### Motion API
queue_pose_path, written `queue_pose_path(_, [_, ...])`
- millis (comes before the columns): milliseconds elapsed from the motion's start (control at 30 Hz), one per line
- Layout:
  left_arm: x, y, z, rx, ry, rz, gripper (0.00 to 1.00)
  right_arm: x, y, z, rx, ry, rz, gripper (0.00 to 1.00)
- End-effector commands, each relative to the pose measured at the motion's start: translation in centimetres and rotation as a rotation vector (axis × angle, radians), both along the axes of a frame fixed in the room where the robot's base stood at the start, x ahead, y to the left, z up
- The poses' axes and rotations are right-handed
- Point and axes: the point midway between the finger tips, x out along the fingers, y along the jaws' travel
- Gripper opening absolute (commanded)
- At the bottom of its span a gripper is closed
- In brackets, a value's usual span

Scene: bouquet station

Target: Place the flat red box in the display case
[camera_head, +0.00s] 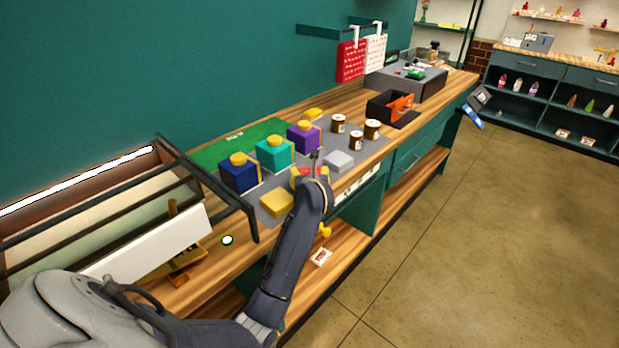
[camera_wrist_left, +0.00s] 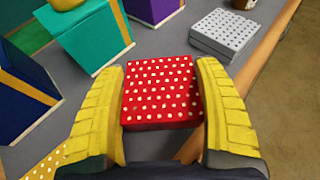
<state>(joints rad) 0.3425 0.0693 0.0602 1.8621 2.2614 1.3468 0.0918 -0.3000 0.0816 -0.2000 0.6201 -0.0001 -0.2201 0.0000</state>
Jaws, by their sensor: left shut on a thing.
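The flat red box (camera_wrist_left: 160,90) with white dots is between the yellow fingers of my left gripper (camera_wrist_left: 163,105) in the left wrist view. My left gripper (camera_head: 309,173) is shut on it. In the head view only a little red of the box (camera_head: 305,170) shows, the rest hidden by the gripper. The box is over the grey mat; I cannot tell whether it touches it. A black-framed case (camera_head: 205,178) with a lit strip, which looks like the display case, stands at the left of the counter. My right gripper is not in view.
Navy (camera_head: 238,174), teal (camera_head: 274,153) and purple (camera_head: 304,138) boxes stand behind the gripper. A flat yellow box (camera_head: 277,203) lies left of it, a flat grey box (camera_head: 339,161) right. Brown jars (camera_head: 355,141) stand further right. The counter's front edge is close.

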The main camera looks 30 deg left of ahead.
Motion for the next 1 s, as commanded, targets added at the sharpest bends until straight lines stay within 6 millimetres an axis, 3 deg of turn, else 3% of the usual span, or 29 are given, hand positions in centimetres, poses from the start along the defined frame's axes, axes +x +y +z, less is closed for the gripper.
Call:
queue_pose_path(133, [-0.01, -0.02, -0.93, 0.000, -0.001, -0.001, 0.35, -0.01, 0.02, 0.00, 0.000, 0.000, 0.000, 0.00])
queue_pose_path(567, [-0.01, -0.03, -1.29, -0.001, -0.001, -0.001, 0.35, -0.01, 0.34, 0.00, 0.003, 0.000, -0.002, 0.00])
queue_pose_path(600, [-0.01, -0.04, -1.39, -0.002, 0.000, -0.001, 0.72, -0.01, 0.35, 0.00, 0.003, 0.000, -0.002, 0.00])
queue_pose_path(800, [-0.01, -0.04, -1.36, -0.001, -0.001, -0.001, 0.94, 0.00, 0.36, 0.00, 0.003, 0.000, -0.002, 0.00])
queue_pose_path(1000, [0.00, -0.03, -1.34, -0.001, -0.001, -0.001, 0.94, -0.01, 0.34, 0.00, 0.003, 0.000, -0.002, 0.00])
